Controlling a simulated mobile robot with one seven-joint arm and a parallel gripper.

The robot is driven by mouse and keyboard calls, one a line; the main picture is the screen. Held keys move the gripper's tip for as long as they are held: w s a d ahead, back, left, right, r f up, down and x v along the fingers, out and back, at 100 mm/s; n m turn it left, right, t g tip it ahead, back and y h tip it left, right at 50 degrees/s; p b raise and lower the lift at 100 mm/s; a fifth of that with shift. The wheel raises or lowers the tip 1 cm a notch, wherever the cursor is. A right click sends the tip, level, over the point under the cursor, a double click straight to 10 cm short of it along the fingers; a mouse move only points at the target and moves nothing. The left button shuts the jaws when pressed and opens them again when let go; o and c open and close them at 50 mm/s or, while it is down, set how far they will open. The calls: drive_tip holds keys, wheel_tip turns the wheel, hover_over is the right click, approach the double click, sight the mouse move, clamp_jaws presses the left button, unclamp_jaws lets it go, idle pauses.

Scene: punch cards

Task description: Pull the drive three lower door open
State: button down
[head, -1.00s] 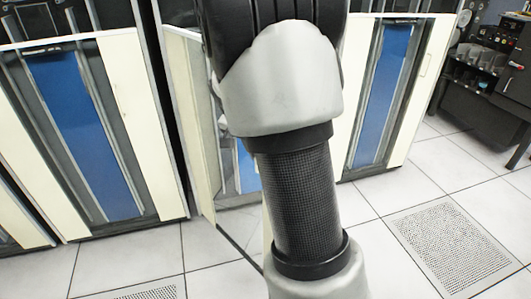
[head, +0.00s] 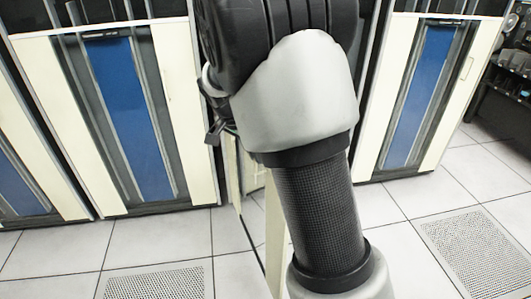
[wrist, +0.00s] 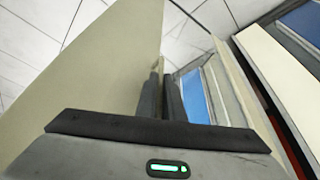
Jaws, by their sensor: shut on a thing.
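The drive three lower door is a cream panel filling the left of the wrist view (wrist: 85,75). In the head view, a cream strip (head: 275,235) that looks like this door shows beside my arm, standing out from the cabinet front. My gripper (wrist: 163,85) is shut at the door's edge, on what looks like its handle (wrist: 156,64); the fingers hide most of the grip. In the head view my arm hides most of the door and the drive's opening, and the fingertips cannot be made out.
Drive cabinets with cream doors and blue panels stand left (head: 130,115) and right (head: 420,95) of my arm. The tiled floor (head: 160,245) in front is clear, with perforated tiles (head: 480,250). Dark equipment (head: 505,95) stands at the far right.

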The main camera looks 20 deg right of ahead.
drive_tip(key=shift+a, duration=0.4)
drive_tip(key=c, duration=1.9)
unclamp_jaws()
drive_tip(key=p+v, duration=0.4)
drive_tip(key=v, duration=1.3)
drive_tip(key=shift+r, duration=0.25)
drive_tip(key=shift+w, duration=0.1)
